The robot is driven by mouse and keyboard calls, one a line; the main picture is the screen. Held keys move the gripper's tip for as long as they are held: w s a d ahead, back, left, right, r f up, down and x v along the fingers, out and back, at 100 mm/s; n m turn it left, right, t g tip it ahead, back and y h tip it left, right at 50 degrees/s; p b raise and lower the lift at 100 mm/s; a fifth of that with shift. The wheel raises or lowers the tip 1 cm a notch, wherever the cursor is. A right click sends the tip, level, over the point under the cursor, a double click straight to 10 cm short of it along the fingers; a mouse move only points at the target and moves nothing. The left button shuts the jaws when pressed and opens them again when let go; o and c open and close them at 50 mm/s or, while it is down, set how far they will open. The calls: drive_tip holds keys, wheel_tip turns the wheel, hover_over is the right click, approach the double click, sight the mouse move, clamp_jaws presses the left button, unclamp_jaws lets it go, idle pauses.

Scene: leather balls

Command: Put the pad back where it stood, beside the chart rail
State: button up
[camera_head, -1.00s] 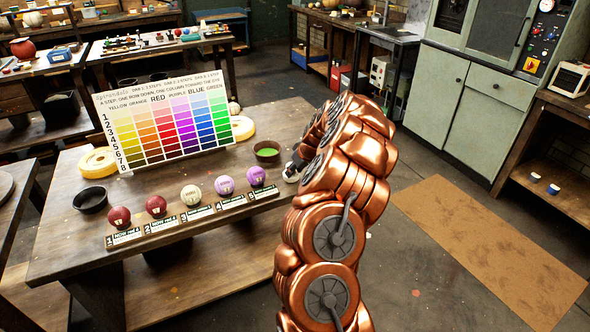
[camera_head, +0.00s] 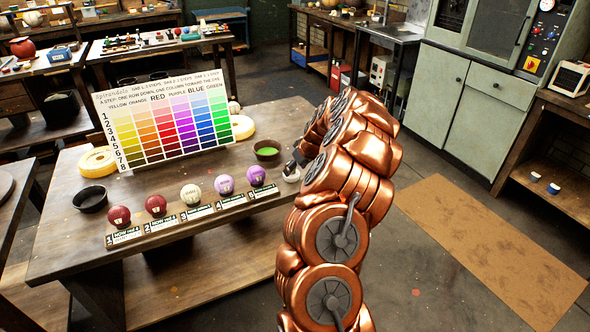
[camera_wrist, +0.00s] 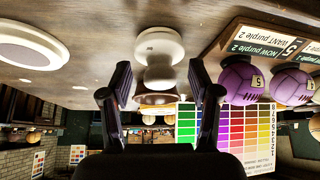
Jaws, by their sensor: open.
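A white pad with a rounded knob (camera_wrist: 160,48) stands on the table in the wrist view, which shows the scene upside down. In the head view a small white part of it (camera_head: 292,174) shows under my wrist. My gripper (camera_wrist: 161,75) is open, with one finger on each side of the pad's knob; I see no clear contact. In the head view my arm hides most of the gripper. The colour chart (camera_head: 170,120) stands upright on the table, left of the gripper; it also shows in the wrist view (camera_wrist: 240,130).
A rail with number cards (camera_head: 195,214) bears several balls, including a purple one (camera_head: 256,175), near the gripper. A bowl with green contents (camera_head: 266,151) stands behind. A dark bowl (camera_head: 90,199) is at left. A pale round disc (camera_wrist: 28,45) lies left in the wrist view.

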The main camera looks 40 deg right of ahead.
drive_tip(key=d+b+v, duration=0.1)
drive_tip(key=b+v, duration=0.1)
drive_tip(key=v, duration=0.9)
drive_tip(key=s+a+r+n+g+y, duration=0.1)
drive_tip(key=s+a+r, duration=0.15)
drive_tip(key=a, duration=1.35)
drive_tip(key=s+a+r+n+g+y, duration=0.1)
drive_tip(key=a+r+n+g+y, duration=0.15)
drive_tip(key=a, duration=1.25)
drive_tip(key=s+a+g+h, duration=0.2)
drive_tip(key=s+a, duration=0.9)
drive_tip(key=s, duration=0.2)
drive_tip(key=s+a+f+m+g, duration=0.1)
drive_tip(key=s, duration=0.6)
drive_tip(key=s+a+f+m+g, duration=0.1)
drive_tip(key=s+f, duration=0.1)
drive_tip(key=s, duration=0.5)
drive_tip(key=shift+s+f+h, duration=0.25)
drive_tip(key=shift+h, duration=0.2)
drive_tip(key=shift+a, duration=0.15)
